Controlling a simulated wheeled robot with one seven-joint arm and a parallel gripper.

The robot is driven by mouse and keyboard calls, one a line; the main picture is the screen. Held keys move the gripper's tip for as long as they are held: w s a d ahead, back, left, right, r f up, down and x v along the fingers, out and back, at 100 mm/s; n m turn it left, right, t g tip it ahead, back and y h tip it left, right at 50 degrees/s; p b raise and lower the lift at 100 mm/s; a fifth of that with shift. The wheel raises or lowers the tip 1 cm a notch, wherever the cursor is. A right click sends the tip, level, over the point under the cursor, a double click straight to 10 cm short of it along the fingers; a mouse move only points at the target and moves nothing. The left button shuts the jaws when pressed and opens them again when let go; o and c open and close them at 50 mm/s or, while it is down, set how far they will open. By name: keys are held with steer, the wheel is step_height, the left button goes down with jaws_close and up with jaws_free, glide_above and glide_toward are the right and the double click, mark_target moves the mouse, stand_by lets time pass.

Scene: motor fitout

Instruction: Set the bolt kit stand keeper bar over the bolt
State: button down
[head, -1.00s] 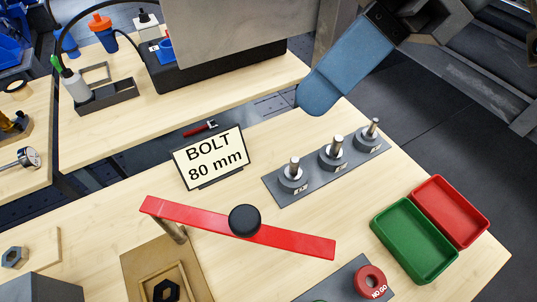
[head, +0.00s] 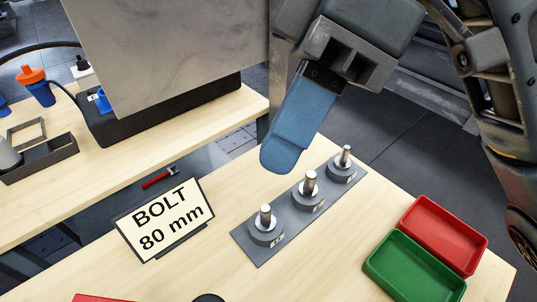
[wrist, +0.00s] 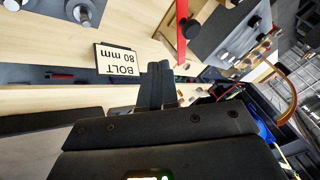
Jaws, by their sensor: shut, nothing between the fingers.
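The keeper bar is a red bar with a black round knob. In the head view only a sliver of the red bar (head: 100,298) and the knob's top (head: 208,298) show at the bottom edge. In the wrist view the red bar (wrist: 181,30) and its knob (wrist: 193,29) show at the top. My gripper (head: 280,162) is shut and empty, its blue fingers hanging just behind the row of bolts in the head view. Its dark fingers (wrist: 158,80) are together in the wrist view, apart from the bar. The stand and the bolt under the bar are not clear now.
A grey plate (head: 263,246) carries three upright steel bolts in round holders. A "BOLT 80 mm" sign (head: 165,220) stands left of it. Green (head: 415,268) and red (head: 445,235) trays lie at right. A second bench with a large grey panel (head: 170,50) is behind.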

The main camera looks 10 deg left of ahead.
steer(key=s+a+f, duration=0.3)
steer(key=s+f, duration=0.4)
steer(key=shift+s+a, duration=0.2)
steer(key=shift+f, duration=0.1)
steer(key=shift+s+a, duration=0.1)
